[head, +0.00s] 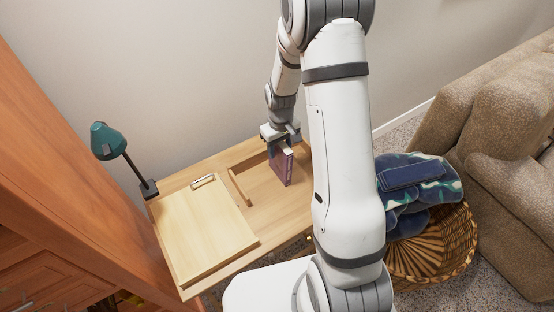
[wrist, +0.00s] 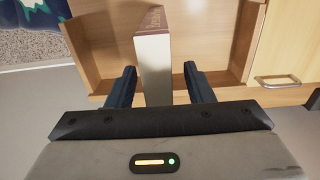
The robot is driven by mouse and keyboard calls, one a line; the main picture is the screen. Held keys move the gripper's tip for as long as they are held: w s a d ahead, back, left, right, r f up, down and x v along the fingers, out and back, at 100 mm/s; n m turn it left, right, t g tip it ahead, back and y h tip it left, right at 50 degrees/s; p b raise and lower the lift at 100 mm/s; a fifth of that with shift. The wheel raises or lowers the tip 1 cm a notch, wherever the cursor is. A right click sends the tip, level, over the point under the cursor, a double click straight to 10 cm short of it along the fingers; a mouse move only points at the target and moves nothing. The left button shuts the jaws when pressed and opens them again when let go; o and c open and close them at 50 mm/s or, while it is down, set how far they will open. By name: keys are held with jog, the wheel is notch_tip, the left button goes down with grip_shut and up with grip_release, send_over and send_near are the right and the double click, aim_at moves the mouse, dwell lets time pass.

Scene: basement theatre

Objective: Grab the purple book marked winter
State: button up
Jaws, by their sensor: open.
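A purple book (head: 283,168) stands upright on the wooden desk, near its back right part. In the wrist view the book (wrist: 153,60) shows its pale page edge and a reddish-brown spine top with lettering too small to read. My gripper (head: 280,138) is directly at the top of the book in the head view. In the wrist view my gripper (wrist: 160,82) is open, with one dark finger on each side of the book and a visible gap on both sides. My arm hides part of the desk's right side.
A wicker basket (head: 440,250) with a blue blanket (head: 415,180) and a brown sofa (head: 500,130) are at right.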

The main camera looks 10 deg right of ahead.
jog(key=shift+c, duration=0.5)
grip_shut()
